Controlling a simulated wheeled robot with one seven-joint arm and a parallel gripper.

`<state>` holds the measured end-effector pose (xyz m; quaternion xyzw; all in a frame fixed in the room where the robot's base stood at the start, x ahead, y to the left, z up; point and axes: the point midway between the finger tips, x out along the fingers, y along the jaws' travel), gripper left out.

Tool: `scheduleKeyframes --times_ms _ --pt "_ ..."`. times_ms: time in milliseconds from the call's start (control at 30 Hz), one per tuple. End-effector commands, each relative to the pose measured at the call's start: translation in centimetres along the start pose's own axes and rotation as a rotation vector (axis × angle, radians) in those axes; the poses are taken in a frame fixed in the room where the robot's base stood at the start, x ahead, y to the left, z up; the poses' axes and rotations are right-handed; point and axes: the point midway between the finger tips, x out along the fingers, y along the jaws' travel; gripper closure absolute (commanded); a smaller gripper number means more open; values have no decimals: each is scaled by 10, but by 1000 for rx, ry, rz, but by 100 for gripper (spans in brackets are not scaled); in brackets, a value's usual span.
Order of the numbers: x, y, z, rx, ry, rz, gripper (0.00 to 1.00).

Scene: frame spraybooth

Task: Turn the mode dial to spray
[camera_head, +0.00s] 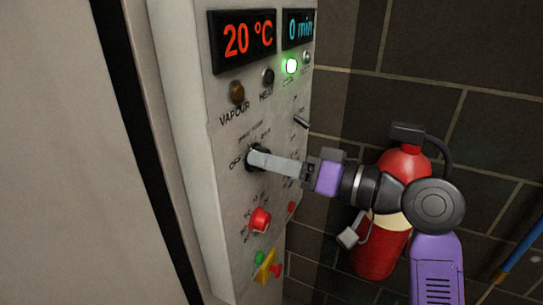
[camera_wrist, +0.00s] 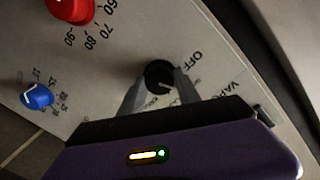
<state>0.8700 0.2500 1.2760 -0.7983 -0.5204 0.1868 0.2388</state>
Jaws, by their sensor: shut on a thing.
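The mode dial (camera_head: 250,164) is a small black knob on the grey control panel (camera_head: 222,190), with OFF printed at its left in the head view. Other labels around it are too small to read. In the wrist view the dial (camera_wrist: 158,73) sits between the two fingers, with OFF at its upper right. My gripper (camera_head: 259,159) reaches in from the right and its fingers are closed around the dial; the gripper also shows in the wrist view (camera_wrist: 159,88). The fingers hide part of the dial, and I cannot tell which label it points to.
Above are a 20 °C display (camera_head: 243,39), a 0 min display (camera_head: 298,28) and a lit green lamp (camera_head: 291,66). A red knob (camera_head: 260,219) sits below the dial. A blue knob (camera_wrist: 37,96) shows in the wrist view. A red extinguisher (camera_head: 378,252) stands behind my arm.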

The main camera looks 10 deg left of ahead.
Motion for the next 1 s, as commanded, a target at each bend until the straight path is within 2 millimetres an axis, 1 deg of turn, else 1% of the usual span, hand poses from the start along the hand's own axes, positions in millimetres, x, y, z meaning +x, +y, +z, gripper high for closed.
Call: scheduleKeyframes --times_ms 467,500,567,600,867,1000 --pt "0 1 1 15 -2 1 100" --pt "0 1 1 15 -2 1 53" --pt "0 1 1 14 -2 1 41" --pt "0 1 1 14 -2 1 39" --pt "0 0 0 13 -1 0 39" --pt "-8 1 1 13 0 1 39"
